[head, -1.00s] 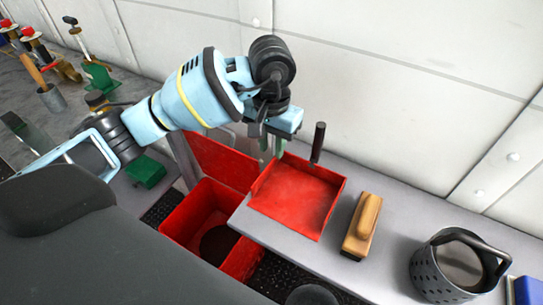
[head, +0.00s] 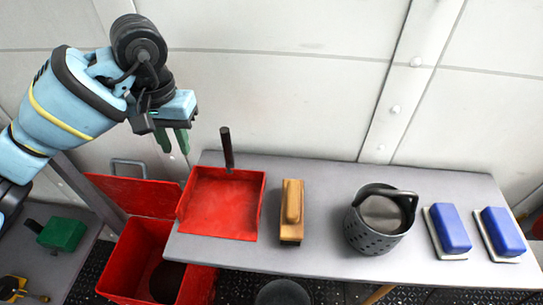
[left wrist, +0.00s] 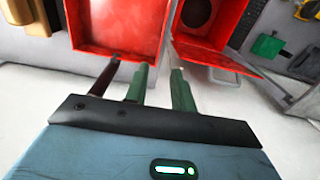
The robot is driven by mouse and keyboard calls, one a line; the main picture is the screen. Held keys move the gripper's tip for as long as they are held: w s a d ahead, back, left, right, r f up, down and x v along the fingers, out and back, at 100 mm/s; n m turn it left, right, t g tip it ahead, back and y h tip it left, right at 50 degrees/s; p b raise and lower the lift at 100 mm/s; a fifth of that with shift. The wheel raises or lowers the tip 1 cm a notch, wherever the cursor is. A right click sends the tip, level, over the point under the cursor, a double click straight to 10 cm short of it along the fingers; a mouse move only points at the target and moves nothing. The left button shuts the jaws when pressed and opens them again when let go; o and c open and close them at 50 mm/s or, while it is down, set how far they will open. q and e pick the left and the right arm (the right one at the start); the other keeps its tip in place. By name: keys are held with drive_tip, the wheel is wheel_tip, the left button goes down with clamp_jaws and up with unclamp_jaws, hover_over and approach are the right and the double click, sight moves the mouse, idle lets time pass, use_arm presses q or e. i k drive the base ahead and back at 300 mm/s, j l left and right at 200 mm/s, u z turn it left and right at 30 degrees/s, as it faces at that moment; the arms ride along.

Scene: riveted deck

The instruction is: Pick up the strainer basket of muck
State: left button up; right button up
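The strainer basket (head: 368,236) is a dark grey perforated pot with a black arched handle. It stands upright on the grey bench, right of centre in the head view. A grey-brown surface shows inside its rim. My left gripper (head: 174,150) hangs in the air at upper left, above and left of the red dustpan and well away from the basket. Its green fingers (left wrist: 160,88) are apart with nothing between them in the left wrist view. My right gripper is not seen.
On the bench (head: 330,255) are a red dustpan (head: 222,205) with an upright dark handle, a wooden brush (head: 291,212) and two blue-backed scrubbers (head: 450,228) (head: 500,232). An open red bin (head: 145,250) stands on the floor at left. A green block (head: 62,233) sits further left.

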sight(379, 215)
drive_tip(key=k+l+z, duration=0.1)
drive_tip(key=l+z, duration=0.15)
drive_tip(key=l, duration=0.6)
drive_tip(key=l+z, duration=0.25)
drive_tip(key=l, duration=0.6)
